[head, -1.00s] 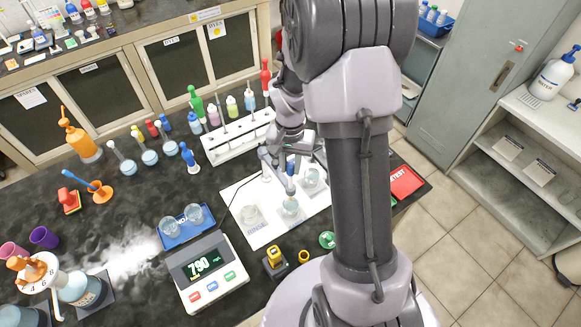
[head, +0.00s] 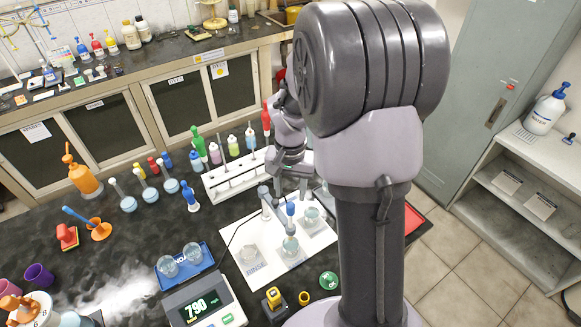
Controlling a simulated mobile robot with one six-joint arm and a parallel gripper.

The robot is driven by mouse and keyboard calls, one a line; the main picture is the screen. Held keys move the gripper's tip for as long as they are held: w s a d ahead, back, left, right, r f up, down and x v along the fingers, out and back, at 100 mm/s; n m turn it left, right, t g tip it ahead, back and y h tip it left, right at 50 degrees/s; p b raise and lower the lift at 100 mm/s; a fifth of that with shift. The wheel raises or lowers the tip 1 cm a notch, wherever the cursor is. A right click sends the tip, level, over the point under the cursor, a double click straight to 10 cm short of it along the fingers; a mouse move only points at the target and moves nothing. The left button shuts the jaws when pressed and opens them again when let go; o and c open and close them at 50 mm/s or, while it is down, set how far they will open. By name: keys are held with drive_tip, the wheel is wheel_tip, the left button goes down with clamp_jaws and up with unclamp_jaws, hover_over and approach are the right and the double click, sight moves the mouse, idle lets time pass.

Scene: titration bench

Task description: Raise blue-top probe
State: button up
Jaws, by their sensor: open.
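The blue-top probe (head: 290,209) stands upright with its lower end in a glass beaker (head: 291,245) on a white mat. A grey holder arm (head: 266,197) stands just left of it. My gripper (head: 291,188) is above and slightly behind the blue top in the picture, with its jaws open. It appears empty and apart from the probe. The fingertips are small here, and the exact depth between them and the probe cannot be told.
A white rack (head: 232,175) with upright pieces is left of my gripper. Two more beakers stand on the white mat (head: 268,272). A blue tray (head: 165,283) with flasks and a meter reading 790 (head: 198,308) are front left.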

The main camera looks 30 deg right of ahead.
wheel_tip(320, 180, up, 11)
drive_tip(key=p, duration=0.1)
idle(0.3)
drive_tip(key=s+a+f+n+t+y+b, duration=0.2)
drive_tip(key=s+a+f+n+t+b, duration=0.2)
drive_tip(key=s+a+f+b, duration=1.2)
drive_tip(key=f+t+b, duration=0.1)
drive_tip(key=b, duration=0.8)
drive_tip(key=shift+s+a+f+t+b, duration=0.25)
drive_tip(key=shift+f+t+b, duration=0.05)
drive_tip(key=shift+t+b, duration=0.1)
